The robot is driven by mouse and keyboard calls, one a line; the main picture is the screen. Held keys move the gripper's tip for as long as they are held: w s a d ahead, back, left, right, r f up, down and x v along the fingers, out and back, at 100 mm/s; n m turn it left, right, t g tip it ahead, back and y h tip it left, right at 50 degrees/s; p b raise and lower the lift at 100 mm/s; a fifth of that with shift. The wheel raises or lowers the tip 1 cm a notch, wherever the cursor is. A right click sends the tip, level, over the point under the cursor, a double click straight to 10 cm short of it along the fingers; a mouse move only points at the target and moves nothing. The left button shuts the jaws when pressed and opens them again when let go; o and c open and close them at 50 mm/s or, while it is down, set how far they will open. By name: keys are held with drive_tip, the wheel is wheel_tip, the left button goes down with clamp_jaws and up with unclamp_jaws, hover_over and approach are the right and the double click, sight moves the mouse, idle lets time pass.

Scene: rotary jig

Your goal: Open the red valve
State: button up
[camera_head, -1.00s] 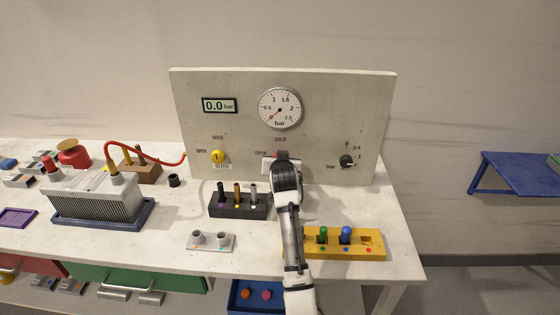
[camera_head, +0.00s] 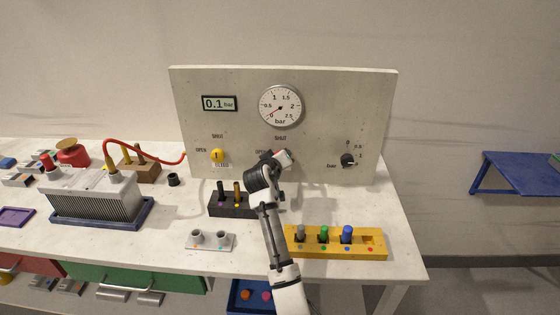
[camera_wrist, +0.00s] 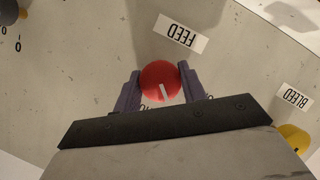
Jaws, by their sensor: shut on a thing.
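In the head view my gripper (camera_head: 279,158) is tilted at the panel below the gauge and hides most of the valve. The white mark is tilted a little from the upright in the wrist view. The panel's display (camera_head: 219,103) reads 0.1 bar. The dial gauge (camera_head: 281,106) needle points near the low end.
A yellow knob (camera_head: 217,156) labelled BLEED is left of my gripper and a black knob (camera_head: 348,160) is right. A black holder (camera_head: 228,211) with pegs and a yellow block (camera_head: 370,251) with pegs stand on the table near my arm.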

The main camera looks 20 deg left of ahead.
drive_tip(key=shift+a+f+n, duration=0.1)
drive_tip(key=shift+n, duration=0.3)
drive_tip(key=shift+h, duration=0.3)
drive_tip(key=o, duration=1)
drive_tip(key=shift+c, duration=0.2)
drive_tip(key=b+v, duration=0.4)
drive_tip(key=v, duration=1)
drive_tip(key=shift+f, duration=0.1)
